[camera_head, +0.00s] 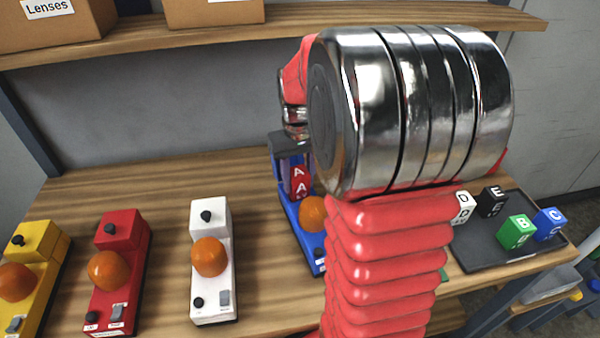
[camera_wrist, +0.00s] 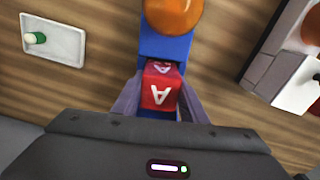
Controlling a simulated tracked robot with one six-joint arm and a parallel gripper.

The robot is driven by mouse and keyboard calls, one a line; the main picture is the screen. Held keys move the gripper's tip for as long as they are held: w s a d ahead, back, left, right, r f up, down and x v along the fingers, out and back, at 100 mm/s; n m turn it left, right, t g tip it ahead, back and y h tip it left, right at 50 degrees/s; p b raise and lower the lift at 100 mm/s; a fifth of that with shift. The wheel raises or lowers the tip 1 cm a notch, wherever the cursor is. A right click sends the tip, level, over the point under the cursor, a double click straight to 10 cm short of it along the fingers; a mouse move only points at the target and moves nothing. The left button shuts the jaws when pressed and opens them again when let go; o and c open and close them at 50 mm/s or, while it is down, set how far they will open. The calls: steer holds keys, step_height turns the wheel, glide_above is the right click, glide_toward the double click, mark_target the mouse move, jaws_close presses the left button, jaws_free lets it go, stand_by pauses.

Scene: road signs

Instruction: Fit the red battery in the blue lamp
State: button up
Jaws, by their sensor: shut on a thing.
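The blue lamp (camera_head: 311,243), with an orange dome (camera_head: 313,213), stands on the wooden bench, partly hidden behind my arm. In the wrist view its blue body (camera_wrist: 165,46) lies just beyond my fingers. The red battery (camera_head: 301,181) is a block marked with a white A. My gripper (camera_head: 291,170) is shut on it at the lamp's rear end. The wrist view also shows the battery (camera_wrist: 160,92) between my two grey fingers (camera_wrist: 160,100). The battery is at or in the lamp's rear; I cannot tell how deep it sits.
White (camera_head: 210,290), red (camera_head: 118,285) and yellow (camera_head: 40,265) lamps stand to the left. A dark tray (camera_head: 490,255) with several lettered blocks is at the right. A shelf (camera_head: 200,30) with boxes runs above the bench.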

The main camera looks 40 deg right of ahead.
mark_target(299, 189)
steer(key=shift+f, duration=0.85)
steer(key=shift+s+a+f, duration=0.1)
steer(key=shift+s+f, duration=0.2)
steer(key=shift+f, duration=0.45)
steer(key=o, duration=1.4)
steer(key=shift+o, duration=0.5)
steer(key=shift+w+r, duration=0.15)
steer(key=shift+r, duration=2.25)
steer(key=shift+w+r, duration=0.1)
steer(key=shift+r, duration=2.3)
steer(key=shift+s, duration=0.15)
